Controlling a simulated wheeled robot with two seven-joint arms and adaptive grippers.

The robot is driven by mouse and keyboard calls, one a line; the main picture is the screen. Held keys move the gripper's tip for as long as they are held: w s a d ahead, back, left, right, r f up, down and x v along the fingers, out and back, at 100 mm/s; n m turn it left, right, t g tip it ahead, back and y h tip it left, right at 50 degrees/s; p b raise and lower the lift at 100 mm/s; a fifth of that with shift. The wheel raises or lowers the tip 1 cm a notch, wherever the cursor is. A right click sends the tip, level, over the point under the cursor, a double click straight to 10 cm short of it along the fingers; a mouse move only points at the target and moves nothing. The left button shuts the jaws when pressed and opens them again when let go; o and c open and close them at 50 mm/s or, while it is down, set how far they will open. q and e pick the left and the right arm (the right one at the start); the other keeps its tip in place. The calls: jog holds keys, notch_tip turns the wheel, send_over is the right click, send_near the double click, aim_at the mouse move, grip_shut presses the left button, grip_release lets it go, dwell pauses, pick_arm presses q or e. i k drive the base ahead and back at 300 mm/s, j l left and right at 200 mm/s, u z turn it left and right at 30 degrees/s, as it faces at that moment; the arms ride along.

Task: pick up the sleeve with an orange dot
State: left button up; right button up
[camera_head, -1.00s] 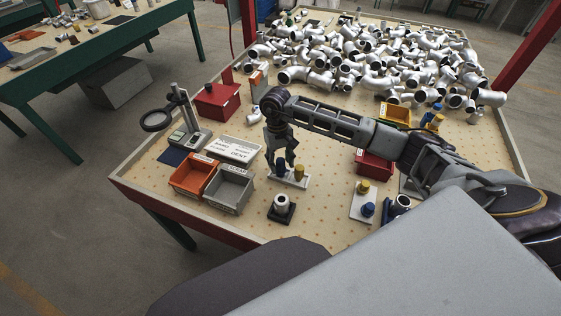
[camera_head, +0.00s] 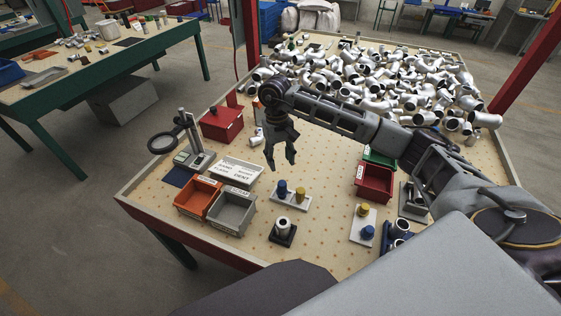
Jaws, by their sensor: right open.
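My right gripper (camera_head: 282,163) hangs over the middle of the table, fingers pointing down, open and empty. Below it, apart from it, a pale plate (camera_head: 300,204) holds a blue cylinder (camera_head: 282,189) and a yellow cylinder (camera_head: 300,194). A silver sleeve-like ring (camera_head: 283,224) stands upright on a black square base nearer the front. A second pale plate (camera_head: 360,232) to the right holds a yellow piece (camera_head: 363,210) and a blue piece (camera_head: 367,233). I cannot make out an orange dot on any piece. My left gripper is not in view.
Silver pipe elbows (camera_head: 380,80) crowd the table's back. An orange bin (camera_head: 197,198), a grey bin (camera_head: 233,212) and a label tray (camera_head: 240,172) stand left, near a magnifier stand (camera_head: 190,140). Red boxes (camera_head: 222,124) (camera_head: 374,183) flank the gripper.

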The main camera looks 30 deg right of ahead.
aim_at(283, 223)
jog(key=z, duration=0.85)
